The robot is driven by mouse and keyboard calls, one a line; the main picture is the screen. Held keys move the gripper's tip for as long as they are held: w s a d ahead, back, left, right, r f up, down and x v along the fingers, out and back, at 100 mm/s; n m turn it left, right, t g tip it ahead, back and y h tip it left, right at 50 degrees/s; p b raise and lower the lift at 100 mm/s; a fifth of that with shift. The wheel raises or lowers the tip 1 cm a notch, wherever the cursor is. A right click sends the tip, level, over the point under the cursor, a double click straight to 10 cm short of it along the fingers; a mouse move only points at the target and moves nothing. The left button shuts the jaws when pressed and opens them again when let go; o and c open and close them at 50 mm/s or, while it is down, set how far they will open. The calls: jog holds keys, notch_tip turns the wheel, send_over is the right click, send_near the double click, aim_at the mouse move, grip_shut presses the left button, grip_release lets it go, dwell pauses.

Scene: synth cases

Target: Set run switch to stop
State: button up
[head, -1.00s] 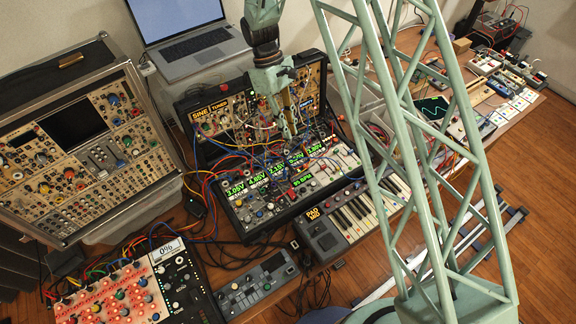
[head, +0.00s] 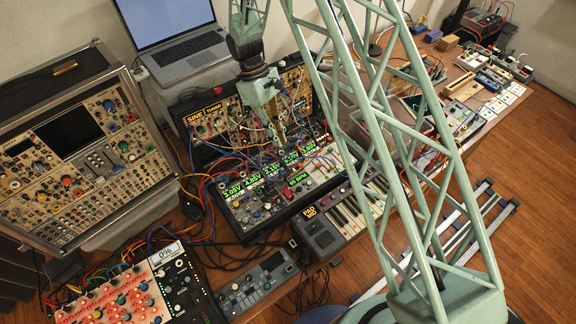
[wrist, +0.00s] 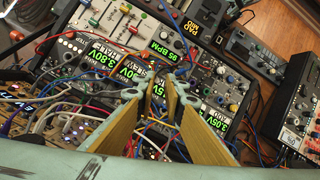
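The modular synth case (head: 245,212) stands open in mid-table, with a row of green-lit displays, knobs and patch cables. Its BPM display (head: 298,179) reads about 96 BPM and also shows in the wrist view (wrist: 163,52). My gripper (head: 282,142) points down above the cabled panels. In the wrist view its fingers (wrist: 157,88) are apart with nothing seen between them. The tips' height above the panel is unclear.
Patch cables (head: 245,160) crowd the area below my gripper. A small keyboard (head: 350,215) lies right of the case, a grey box (head: 257,283) in front. A laptop (head: 185,50) stands behind and a large panel case (head: 75,150) at left.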

aim_at(291, 172)
jog(key=shift+p+x, duration=0.9)
jog(key=shift+x, duration=5.65)
jog(key=shift+d, duration=0.1)
grip_shut()
jog(key=shift+s+d+r+t+y+b, duration=0.15)
jog(key=shift+t+y+b, duration=0.3)
jog(key=shift+b, duration=0.9)
jog(key=shift+s+d+f+t+y+b, duration=0.1)
jog(key=shift+s+t+y+b, duration=0.15)
jog(key=shift+t+b, duration=0.75)
jog(key=shift+s+d+r+t+y+b, duration=0.1)
jog(key=shift+s+t+y+b, duration=0.15)
jog(key=shift+b, duration=1.45)
jog(key=shift+s+d+t+y+b, duration=0.15)
jog(key=shift+t+y+b, duration=0.35)
jog(key=shift+b, duration=1.85)
jog(key=shift+s+d+t+y+b, duration=0.15)
jog(key=shift+t+y+b, duration=0.35)
jog(key=shift+b, duration=1.85)
jog(key=shift+s+d+f+t+y+b, duration=0.1)
jog(key=shift+s+t+y+b, duration=0.3)
jog(key=shift+b, duration=2)
jog(key=shift+d+f+t+y+b, duration=0.15)
jog(key=shift+t+b, duration=0.55)
jog(key=shift+b, duration=1.7)
jog(key=shift+r+b, duration=0.15)
jog(key=shift+b, duration=0.65)
